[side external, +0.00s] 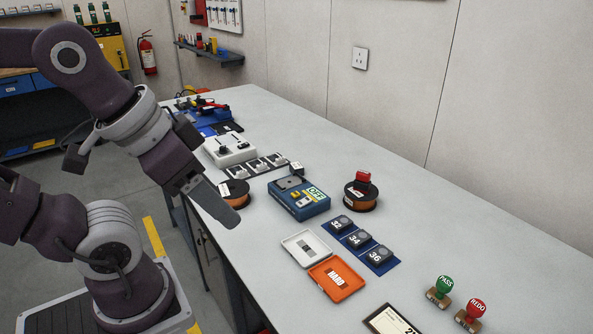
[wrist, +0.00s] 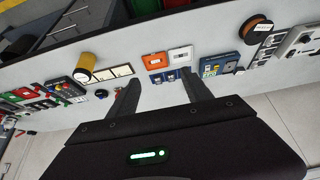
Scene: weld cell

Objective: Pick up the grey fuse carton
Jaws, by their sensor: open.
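I cannot pick out a grey fuse carton with certainty. A small grey box (side external: 297,168) stands on the table just behind the blue device in the side external view; it may be the carton, but it is too small to read. A small red box (side external: 362,178) sits on top of a dark-flanged orange spool (side external: 361,196). My gripper (side external: 229,212) is over the near-left table edge, beside another orange spool (side external: 234,190) and left of the blue device. In the wrist view my gripper (wrist: 156,82) has its two fingers apart with nothing held between them.
The blue device (side external: 298,204), white tray (side external: 303,246), orange tray (side external: 337,281) and blue mats with numbered blocks (side external: 377,261) fill the middle of the table. Green (side external: 444,285) and red (side external: 476,308) stamps stand at the near right. The table's wall side is mostly clear.

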